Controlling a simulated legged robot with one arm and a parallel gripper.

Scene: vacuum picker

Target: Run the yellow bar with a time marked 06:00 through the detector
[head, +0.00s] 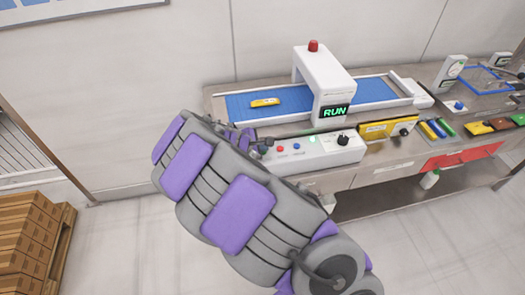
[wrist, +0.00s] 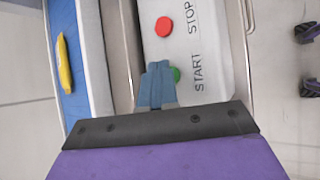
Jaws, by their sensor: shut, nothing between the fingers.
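A yellow bar (head: 265,102) lies on the left part of the blue conveyor belt (head: 240,112), left of the white detector arch (head: 321,63). The bar also shows in the wrist view (wrist: 64,62); its marked time is not readable. The detector's display (head: 335,111) reads RUN in green. In the wrist view, my gripper (wrist: 158,72) is shut and empty, its fingertips at the green START button (wrist: 176,74), partly covering it. I cannot tell whether they press it. The red STOP button (wrist: 164,27) is beside it, clear of the fingers. My arm hides part of the panel in the head view.
The white control panel (head: 318,152) has a black knob. Yellow, blue, green and brown bars lie on the bench at right, near a scale (head: 452,70) and a blue-edged tray (head: 483,80). Stacked boxes (head: 30,240) stand at lower left. Floor between is clear.

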